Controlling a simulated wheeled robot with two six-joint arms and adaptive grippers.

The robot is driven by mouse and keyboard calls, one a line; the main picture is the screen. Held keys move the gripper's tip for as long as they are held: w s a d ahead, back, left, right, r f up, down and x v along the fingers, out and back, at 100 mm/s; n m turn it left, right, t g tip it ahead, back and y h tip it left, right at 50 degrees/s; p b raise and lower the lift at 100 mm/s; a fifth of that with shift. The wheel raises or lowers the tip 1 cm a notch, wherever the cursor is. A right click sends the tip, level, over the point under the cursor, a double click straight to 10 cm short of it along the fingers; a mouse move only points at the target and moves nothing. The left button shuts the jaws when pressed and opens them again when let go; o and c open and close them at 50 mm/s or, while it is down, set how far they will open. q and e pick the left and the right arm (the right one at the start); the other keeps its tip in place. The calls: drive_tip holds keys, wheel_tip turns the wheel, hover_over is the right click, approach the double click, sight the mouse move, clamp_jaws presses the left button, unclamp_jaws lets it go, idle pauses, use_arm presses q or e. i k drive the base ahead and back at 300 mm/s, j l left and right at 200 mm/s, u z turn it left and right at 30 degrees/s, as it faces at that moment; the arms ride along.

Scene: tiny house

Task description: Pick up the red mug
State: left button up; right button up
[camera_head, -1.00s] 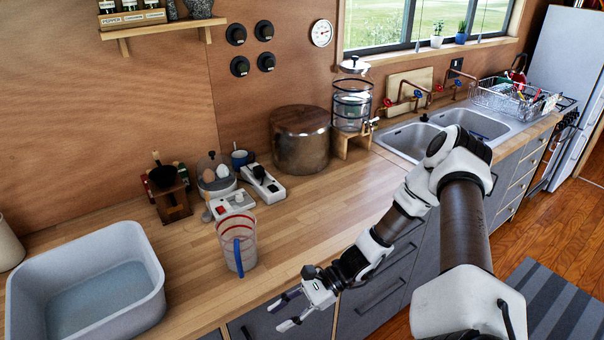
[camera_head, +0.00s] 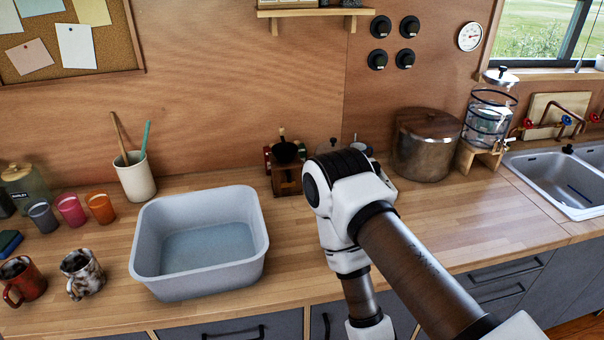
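The red mug (camera_head: 31,284) is a dark reddish-brown glossy mug at the far left of the wooden counter, near its front edge. It stands upright with its handle on the left. A second mug (camera_head: 84,274), mottled white and dark brown, stands just right of it. My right arm comes in from the lower right and bends down over the counter, well right of the mugs. Its gripper is below the bottom edge of the picture. My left gripper is not in view.
A grey basin (camera_head: 196,278) stands between the mugs and my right arm. Behind the mugs are small grey, pink (camera_head: 71,209) and orange (camera_head: 101,207) cups and a cream utensil crock (camera_head: 135,178). A large pot (camera_head: 425,146) and the sink (camera_head: 562,182) are to the right.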

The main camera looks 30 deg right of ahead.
sight(20, 276)
drive_tip(key=u, duration=0.9)
